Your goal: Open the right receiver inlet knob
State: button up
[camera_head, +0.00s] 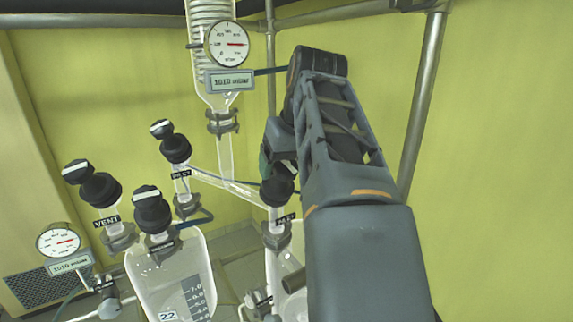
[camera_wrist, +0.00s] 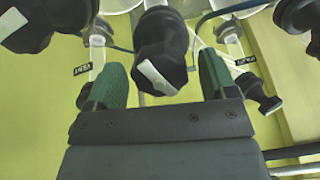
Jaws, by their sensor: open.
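The right receiver's inlet knob (camera_head: 278,190) is a black knob low in the head view, on a glass neck beside the right receiver's label (camera_head: 285,218). My gripper (camera_head: 272,160) is just above it and partly hidden by my arm. In the wrist view my gripper's green fingers (camera_wrist: 160,78) are apart. A black knob with a white bar (camera_wrist: 160,62) shows between them in the picture, with visible space on both sides. It looks like the inlet knob, but contact and depth cannot be told.
Other black knobs stand to the left: the vent knob (camera_head: 95,183), a front knob (camera_head: 150,210) and a rear knob (camera_head: 172,147). A glass flask (camera_head: 170,275) is below them. A pressure gauge (camera_head: 227,44) hangs above. A metal post (camera_head: 422,95) stands at right.

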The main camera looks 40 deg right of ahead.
jog(key=c, duration=0.9)
jog(key=shift+n, duration=0.3)
jog(key=n+b, duration=0.1)
jog(key=n, duration=0.2)
jog(key=shift+a+n+h, duration=0.1)
jog(key=shift+n+h, duration=0.2)
jog(key=n+b, duration=0.1)
jog(key=n, duration=0.3)
jog(key=shift+n+h, duration=0.3)
jog(key=o, duration=0.9)
